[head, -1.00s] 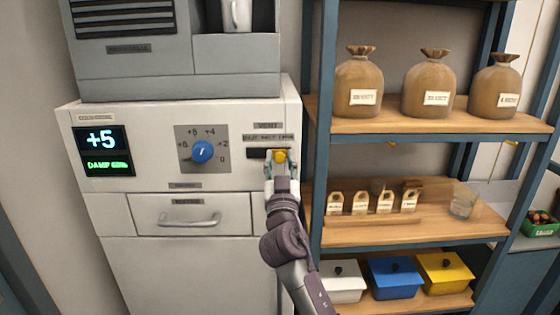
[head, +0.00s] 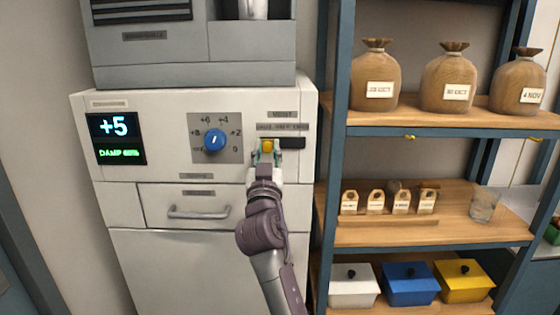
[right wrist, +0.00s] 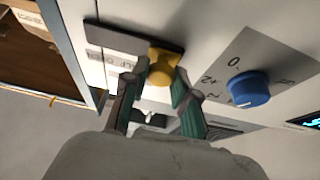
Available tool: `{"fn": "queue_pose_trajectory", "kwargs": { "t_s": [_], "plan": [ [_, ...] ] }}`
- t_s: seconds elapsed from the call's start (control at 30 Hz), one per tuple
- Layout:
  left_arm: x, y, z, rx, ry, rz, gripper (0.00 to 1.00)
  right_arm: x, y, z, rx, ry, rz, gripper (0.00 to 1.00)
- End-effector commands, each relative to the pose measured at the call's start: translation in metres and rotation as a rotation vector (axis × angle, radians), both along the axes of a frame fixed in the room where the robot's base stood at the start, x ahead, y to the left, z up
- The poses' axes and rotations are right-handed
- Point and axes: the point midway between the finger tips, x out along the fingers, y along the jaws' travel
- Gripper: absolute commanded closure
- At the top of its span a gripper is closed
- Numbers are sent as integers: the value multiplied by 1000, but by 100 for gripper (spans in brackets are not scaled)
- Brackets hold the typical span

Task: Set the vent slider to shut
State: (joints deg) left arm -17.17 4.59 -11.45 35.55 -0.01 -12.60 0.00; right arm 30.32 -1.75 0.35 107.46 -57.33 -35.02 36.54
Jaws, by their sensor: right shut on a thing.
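The vent slider is a yellow knob (head: 267,146) in a dark slot (head: 292,143) on the white machine's front, under small labels too blurred to read. The knob sits at the slot's left end, nearest the dial, and the dark slot shows to its right. My right gripper (head: 266,156) is shut on the knob from below. In the right wrist view the yellow knob (right wrist: 162,68) is between the two fingers (right wrist: 158,84), at the dial-side end of the slot (right wrist: 120,39). My left gripper is not in view.
A blue dial (head: 215,140) and a lit display (head: 117,138) are left of the slider. A drawer (head: 200,208) is below. A shelf rack (head: 331,170) with sacks (head: 447,78), small bags (head: 400,203) and lidded boxes (head: 411,284) stands close on the right.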

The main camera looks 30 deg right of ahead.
Motion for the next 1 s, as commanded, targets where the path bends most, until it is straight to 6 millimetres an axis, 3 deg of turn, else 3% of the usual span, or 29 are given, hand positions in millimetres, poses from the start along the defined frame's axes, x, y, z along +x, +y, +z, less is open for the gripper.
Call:
{"fn": "queue_pose_trajectory", "kwargs": {
  "t_s": [0.27,0.3,0.43,0.77,1.0],
  "plan": [
    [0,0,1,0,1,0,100,2,4,0,0,2,9,100],
    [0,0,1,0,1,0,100,2,4,0,0,2,9,67],
    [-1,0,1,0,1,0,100,2,4,0,1,2,9,48],
    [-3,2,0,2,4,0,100,1,3,3,1,0,6,48],
    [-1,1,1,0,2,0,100,1,3,40,1,-6,6,48]
  ]
}}
